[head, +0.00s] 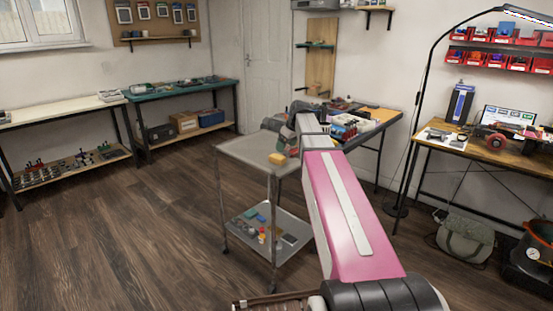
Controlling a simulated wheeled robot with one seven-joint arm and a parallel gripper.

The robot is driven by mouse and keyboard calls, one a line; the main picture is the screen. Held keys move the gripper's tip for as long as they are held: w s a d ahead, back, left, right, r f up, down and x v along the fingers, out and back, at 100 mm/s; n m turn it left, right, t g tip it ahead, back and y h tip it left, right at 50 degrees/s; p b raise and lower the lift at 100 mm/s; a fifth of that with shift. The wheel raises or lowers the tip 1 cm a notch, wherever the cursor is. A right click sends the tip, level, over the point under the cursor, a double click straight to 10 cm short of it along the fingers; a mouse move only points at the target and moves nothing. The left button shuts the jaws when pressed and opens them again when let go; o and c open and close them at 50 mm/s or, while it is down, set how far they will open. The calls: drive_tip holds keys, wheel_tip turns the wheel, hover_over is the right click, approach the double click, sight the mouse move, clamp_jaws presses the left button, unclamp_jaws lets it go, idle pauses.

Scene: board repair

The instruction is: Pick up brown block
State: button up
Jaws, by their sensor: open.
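My arm reaches forward from the bottom over the grey metal cart (240,148). Its dark wrist and my gripper (281,147) are at the far end, over the right side of the cart's top. The gripper is small here, its fingers are hard to make out, and it is open. A small yellow-tan block (277,158) lies on the cart top just in front of the gripper. I cannot tell whether they touch. No block that is clearly brown can be made out. My arm hides part of the cart top and the table behind it.
A table with colourful bottles (345,127) stands close behind the arm. Small parts lie on the cart's lower shelf (282,252). A wooden workbench (455,147) and a tall lamp (428,90) stand at the right. The floor (130,230) at left is clear.

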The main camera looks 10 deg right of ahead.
sight(278, 156)
drive_tip(key=w+f, duration=0.1)
drive_tip(key=f, duration=0.1)
drive_tip(key=w+a+f, duration=0.1)
drive_tip(key=w+f, duration=0.1)
drive_tip(key=shift+a, duration=0.2)
drive_tip(key=shift+w+x, duration=0.25)
drive_tip(key=shift+x, duration=1.1)
drive_tip(key=shift+w+x, duration=0.2)
drive_tip(key=shift+x, duration=1.15)
drive_tip(key=shift+a+r, duration=0.15)
drive_tip(key=shift+r, duration=0.1)
drive_tip(key=c, duration=1)
